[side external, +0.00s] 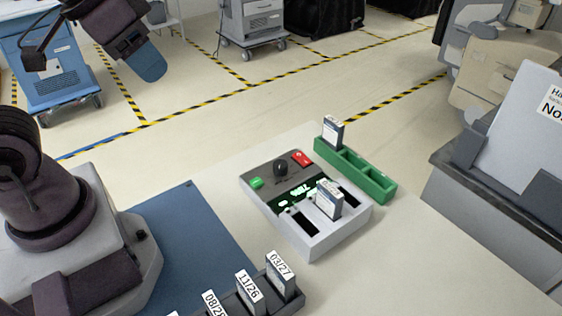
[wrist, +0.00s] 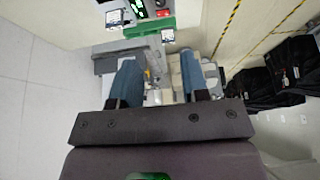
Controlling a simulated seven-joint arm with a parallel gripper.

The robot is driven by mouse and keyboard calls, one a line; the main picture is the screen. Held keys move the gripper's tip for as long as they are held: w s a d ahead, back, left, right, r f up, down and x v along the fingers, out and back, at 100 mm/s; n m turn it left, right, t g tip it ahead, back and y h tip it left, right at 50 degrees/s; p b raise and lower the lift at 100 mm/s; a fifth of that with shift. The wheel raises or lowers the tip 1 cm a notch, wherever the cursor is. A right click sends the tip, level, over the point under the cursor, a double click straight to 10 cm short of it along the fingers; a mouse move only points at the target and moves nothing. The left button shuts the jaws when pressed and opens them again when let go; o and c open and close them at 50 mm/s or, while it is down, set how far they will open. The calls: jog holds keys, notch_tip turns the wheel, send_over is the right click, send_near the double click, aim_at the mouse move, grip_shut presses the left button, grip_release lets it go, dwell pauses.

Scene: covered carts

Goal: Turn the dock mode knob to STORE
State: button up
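The dock (side external: 315,235) is a light grey box with a dark panel on the pale bench. Its black round knob (side external: 281,167) sits on the panel between a green button (side external: 256,183) and a red switch (side external: 301,158). Its pointer setting is too small to read. A small display (side external: 300,191) glows green. One module (side external: 329,200) stands upright in a dock slot. My gripper (side external: 151,66) is raised at the upper left, well away from the dock. In the wrist view its two blue fingers (wrist: 163,80) are spread with nothing held between them.
A green tray (side external: 376,187) with one upright module (side external: 330,132) stands behind the dock. A dark rack (side external: 290,306) of date-labelled modules stands in front. A blue mat (side external: 195,235) lies left of the dock. Grey equipment (side external: 500,215) stands at the right.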

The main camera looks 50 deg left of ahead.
jog(key=shift+o, duration=1.4)
jog(key=w+f+m+g, duration=0.1)
jog(key=w+f+g, duration=0.3)
jog(key=w+f, duration=0.3)
jog(key=shift+w+d, duration=0.35)
jog(key=shift+w, duration=0.75)
jog(key=m+g, duration=0.1)
jog(key=m, duration=0.5)
send_over(282, 164)
notch_tip(282, 164, down, 11)
notch_tip(282, 164, down, 12)
jog(key=shift+a+f, duration=0.1)
jog(key=c, duration=0.9)
